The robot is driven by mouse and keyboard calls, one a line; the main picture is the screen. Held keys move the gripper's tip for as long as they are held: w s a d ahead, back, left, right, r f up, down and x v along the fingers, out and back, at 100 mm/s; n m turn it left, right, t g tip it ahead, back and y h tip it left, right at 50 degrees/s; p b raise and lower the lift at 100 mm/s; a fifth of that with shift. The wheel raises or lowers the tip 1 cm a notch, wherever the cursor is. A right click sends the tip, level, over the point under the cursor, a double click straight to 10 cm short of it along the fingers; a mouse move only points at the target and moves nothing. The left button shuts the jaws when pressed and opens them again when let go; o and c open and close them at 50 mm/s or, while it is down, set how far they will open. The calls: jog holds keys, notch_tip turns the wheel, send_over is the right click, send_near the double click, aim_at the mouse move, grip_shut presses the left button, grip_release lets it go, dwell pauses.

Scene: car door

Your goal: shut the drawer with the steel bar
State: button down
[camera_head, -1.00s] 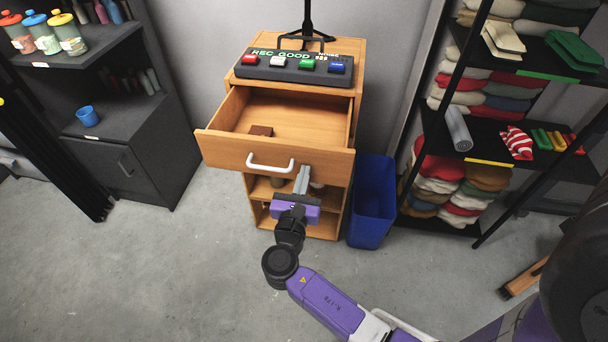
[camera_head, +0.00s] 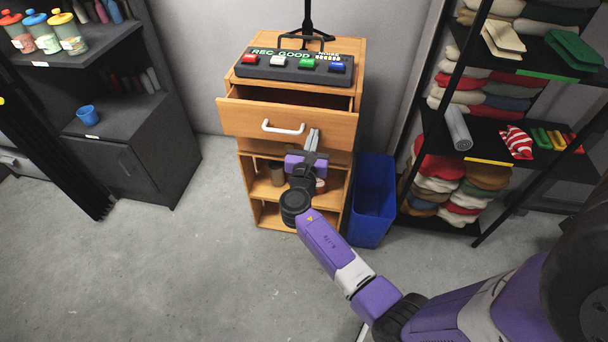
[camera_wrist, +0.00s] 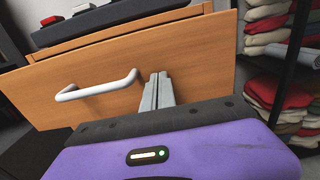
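The wooden drawer (camera_head: 242,121) is at the top of a small cabinet and stands partly out, with a dark opening above its front. Its pale bar handle (camera_head: 284,129) runs across the front; it also shows in the wrist view (camera_wrist: 98,89). My gripper (camera_head: 314,133) is at the drawer front, right of the handle. In the wrist view its two grey fingers (camera_wrist: 158,78) lie side by side with nothing seen between them. The tips are against or very close to the wooden front (camera_wrist: 205,62); exact contact is hard to tell. The drawer's inside is mostly hidden.
A button panel (camera_head: 296,68) sits on the cabinet top. Open shelves (camera_head: 266,190) lie below the drawer. A blue bin (camera_head: 372,205) stands close on the right, beside a black rack (camera_head: 470,140) of textiles. A dark cabinet (camera_head: 150,155) stands left. The floor in front is clear.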

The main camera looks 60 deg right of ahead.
jog(key=b+x, duration=0.1)
jog(key=x, duration=0.5)
jog(key=shift+w+d, duration=0.1)
jog(key=shift+d, duration=0.25)
jog(key=shift+w+d, duration=0.1)
jog(key=shift+d, duration=0.2)
jog(key=shift+d+r, duration=0.1)
jog(key=shift+r, duration=0.05)
